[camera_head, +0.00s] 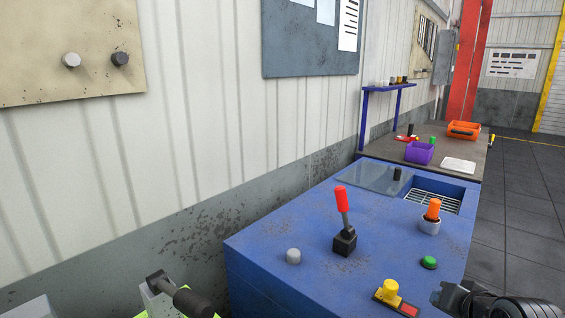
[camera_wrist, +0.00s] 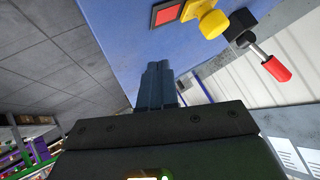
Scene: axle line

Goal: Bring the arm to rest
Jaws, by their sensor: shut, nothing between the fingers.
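My gripper (camera_wrist: 158,84) is shut and empty in the wrist view, its two fingers pressed together. The wrist view is turned, and the blue console top shows beyond the fingers. In the head view my dark wrist and gripper (camera_head: 452,297) show at the lower right, in front of the blue console (camera_head: 300,235). They are close to a yellow knob (camera_head: 391,289) on a base with a red square. The same yellow knob shows in the wrist view (camera_wrist: 212,22), apart from the fingers.
The console carries a red-handled lever (camera_head: 342,212), a green button (camera_head: 429,262), a grey knob (camera_head: 293,256) and an orange-topped part (camera_head: 433,210). A workbench (camera_head: 390,152) with purple (camera_head: 419,153) and orange (camera_head: 463,130) bins stands behind. Floor at right (camera_head: 520,210) is clear.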

